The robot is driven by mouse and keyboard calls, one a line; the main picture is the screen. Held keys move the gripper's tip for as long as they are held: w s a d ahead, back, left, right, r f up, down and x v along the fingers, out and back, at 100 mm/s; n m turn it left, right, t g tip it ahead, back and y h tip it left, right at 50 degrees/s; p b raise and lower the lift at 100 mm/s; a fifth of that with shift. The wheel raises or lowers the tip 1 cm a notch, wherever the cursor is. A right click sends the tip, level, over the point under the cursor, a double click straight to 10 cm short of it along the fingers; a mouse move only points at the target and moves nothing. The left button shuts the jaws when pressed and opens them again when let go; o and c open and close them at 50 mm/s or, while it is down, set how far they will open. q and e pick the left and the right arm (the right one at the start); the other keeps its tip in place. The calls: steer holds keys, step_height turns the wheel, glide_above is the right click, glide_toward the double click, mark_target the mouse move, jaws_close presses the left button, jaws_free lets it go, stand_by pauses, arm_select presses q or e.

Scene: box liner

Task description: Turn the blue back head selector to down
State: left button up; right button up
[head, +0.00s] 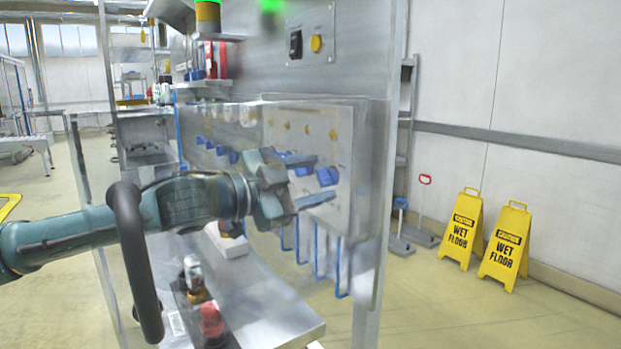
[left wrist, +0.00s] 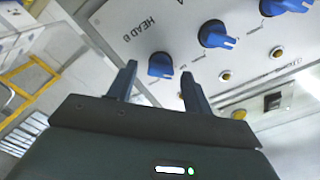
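A row of blue selector knobs is on the grey control panel (head: 345,140). The nearest blue knob (head: 327,176) is at the panel's right end. My left gripper (head: 326,180) is in front of it, fingers open and spread above and below it. In the left wrist view, a blue knob (left wrist: 160,65) beside a label starting "HEAD" shows between and just beyond the open fingertips of my left gripper (left wrist: 158,70). I cannot tell whether the fingers touch it. Two more blue knobs, a middle one (left wrist: 215,35) and a far one (left wrist: 285,6), show to its right. My right gripper is not in view.
A clear guard (head: 230,125) stands around the panel area. A metal shelf (head: 265,300) with a red-capped item (head: 211,320) lies below my left arm. Yellow buttons (head: 333,134) sit above the knobs. Two yellow wet-floor signs (head: 505,248) stand at the right.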

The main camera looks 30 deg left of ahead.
arm_select(q)
steer(key=c, duration=1)
steer(key=shift+o, duration=0.2)
steer(key=shift+m, duration=0.3)
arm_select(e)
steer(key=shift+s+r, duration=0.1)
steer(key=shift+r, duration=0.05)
arm_select(q)
steer(key=m+p, duration=0.5)
steer(key=m, duration=1.2)
steer(key=shift+f, duration=0.15)
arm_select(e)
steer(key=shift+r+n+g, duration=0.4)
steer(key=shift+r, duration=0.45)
arm_select(q)
steer(key=shift+m, duration=0.3)
steer(key=o, duration=1)
steer(key=shift+c, duration=0.2)
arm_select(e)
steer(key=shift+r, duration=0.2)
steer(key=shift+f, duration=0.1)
